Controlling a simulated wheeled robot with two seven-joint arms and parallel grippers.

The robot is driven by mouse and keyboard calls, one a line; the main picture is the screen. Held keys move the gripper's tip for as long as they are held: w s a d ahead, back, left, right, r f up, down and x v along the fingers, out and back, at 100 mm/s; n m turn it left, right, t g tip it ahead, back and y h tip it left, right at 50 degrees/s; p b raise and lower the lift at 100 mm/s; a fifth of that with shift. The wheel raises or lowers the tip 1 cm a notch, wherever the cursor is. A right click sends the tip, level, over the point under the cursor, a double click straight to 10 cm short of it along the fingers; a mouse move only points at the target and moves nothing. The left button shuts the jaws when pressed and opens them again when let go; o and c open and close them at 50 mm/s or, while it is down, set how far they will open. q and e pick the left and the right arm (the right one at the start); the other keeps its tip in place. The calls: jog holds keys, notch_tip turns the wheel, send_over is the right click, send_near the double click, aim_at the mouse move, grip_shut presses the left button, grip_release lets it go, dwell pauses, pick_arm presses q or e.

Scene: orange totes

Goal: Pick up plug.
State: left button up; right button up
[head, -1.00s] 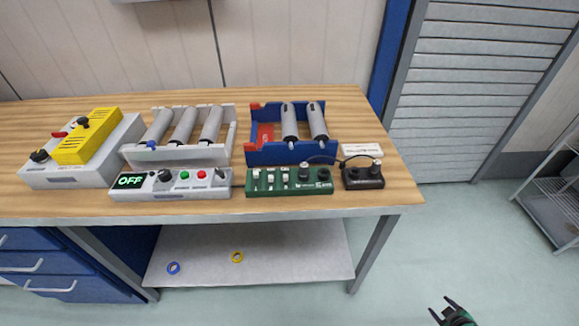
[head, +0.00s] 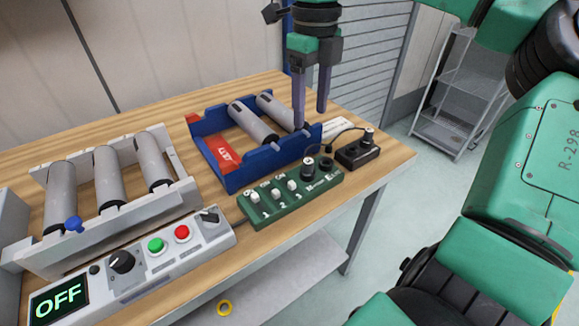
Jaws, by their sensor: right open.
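A black plug (head: 308,168) stands upright on the right part of the green switch box (head: 265,208). A thin black cable arcs from near it to a second black plug (head: 367,138) on the small black socket box (head: 358,155). My right gripper (head: 311,118) points down with its two fingers apart and nothing between them. In the picture it lies above the plug on the green box and overlaps the blue tray's right end; its exact height is hard to tell. My left gripper is out of view.
A blue tray (head: 236,178) with grey cylinders stands behind the green box. A white rack (head: 180,178) with grey cylinders and a control panel (head: 160,262) reading OFF are at left. A white label (head: 338,127) lies behind the socket box. The table's front edge is close.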

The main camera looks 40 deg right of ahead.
send_over(309, 161)
jog(key=f, duration=0.5)
jog(key=shift+s+d, duration=0.25)
jog(key=shift+d, duration=0.05)
jog(key=f, duration=0.6)
jog(key=shift+w+a+f+p, duration=0.25)
jog(key=shift+a+f+p, duration=0.05)
jog(key=shift+f+p, duration=0.05)
jog(key=shift+w+f, duration=0.1)
jog(key=shift+f, duration=0.3)
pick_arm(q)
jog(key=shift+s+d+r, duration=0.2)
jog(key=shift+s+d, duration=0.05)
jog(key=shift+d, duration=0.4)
pick_arm(e)
grip_shut()
